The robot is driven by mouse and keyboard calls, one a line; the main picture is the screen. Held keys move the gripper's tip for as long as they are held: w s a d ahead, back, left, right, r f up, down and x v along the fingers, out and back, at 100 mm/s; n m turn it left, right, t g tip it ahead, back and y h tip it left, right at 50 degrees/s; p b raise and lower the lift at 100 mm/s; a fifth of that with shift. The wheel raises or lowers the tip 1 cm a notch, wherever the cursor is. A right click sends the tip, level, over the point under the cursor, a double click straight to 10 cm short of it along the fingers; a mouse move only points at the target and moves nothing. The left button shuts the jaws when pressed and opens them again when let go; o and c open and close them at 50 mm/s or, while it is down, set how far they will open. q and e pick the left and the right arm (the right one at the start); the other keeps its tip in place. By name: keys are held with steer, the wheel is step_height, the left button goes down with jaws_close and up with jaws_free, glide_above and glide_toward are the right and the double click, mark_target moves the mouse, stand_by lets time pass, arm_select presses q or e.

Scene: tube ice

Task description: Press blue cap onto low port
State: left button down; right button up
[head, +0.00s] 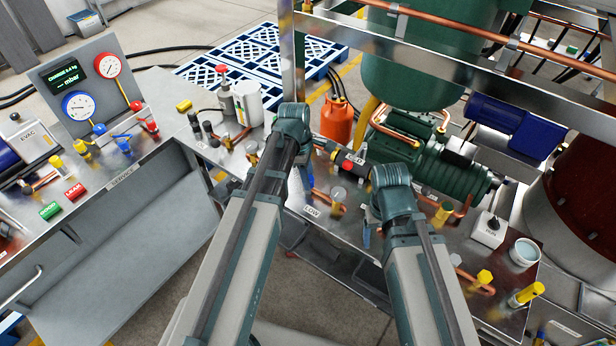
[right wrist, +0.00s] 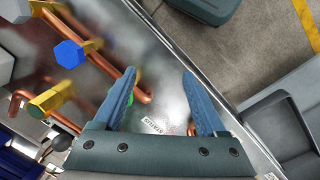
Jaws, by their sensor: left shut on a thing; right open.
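My left gripper (head: 308,182) is low over the metal bench, near the LOW label (head: 311,211). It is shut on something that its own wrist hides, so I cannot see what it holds. My right gripper (head: 366,238) is over the bench front, mostly behind its arm. In the right wrist view (right wrist: 164,98) its two blue fingers are apart with nothing gripped between them. A blue hexagonal cap (right wrist: 69,53) shows there, up and left of the fingers, at a brass fitting on a copper pipe. I cannot tell which port that is.
A brass fitting (right wrist: 50,97) and copper pipes stand left of my right fingers. A white cup (head: 524,252) and a grey switch box (head: 488,230) stand on the bench's right. An orange cylinder (head: 337,122) stands behind the bench. A metal rail crosses above.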

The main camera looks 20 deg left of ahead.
arm_select(q)
steer(key=shift+c, duration=2.1)
jaws_free()
steer(key=shift+r, duration=0.25)
arm_select(e)
steer(key=shift+r, duration=0.15)
arm_select(q)
step_height(320, 180, up, 13)
steer(key=a+p, duration=0.2)
steer(key=p, duration=1.1)
steer(key=shift+r+p, duration=0.2)
steer(key=shift+p, duration=0.15)
arm_select(e)
step_height(320, 180, up, 13)
steer(key=shift+r, duration=0.2)
arm_select(q)
steer(key=shift+s+f, duration=0.1)
steer(key=s+d+f+m+y+b, duration=0.1)
steer(key=s+d+f+m+b, duration=0.4)
steer(key=m, duration=0.6)
steer(key=s+d+f+m+y+b, duration=0.2)
steer(key=s+d+f+m+b, duration=0.3)
steer(key=s+d+m, duration=0.2)
steer(key=shift+s+d+m, duration=0.35)
steer(key=shift+s+m, duration=0.75)
steer(key=shift+m, duration=1)
arm_select(e)
step_height(320, 180, down, 10)
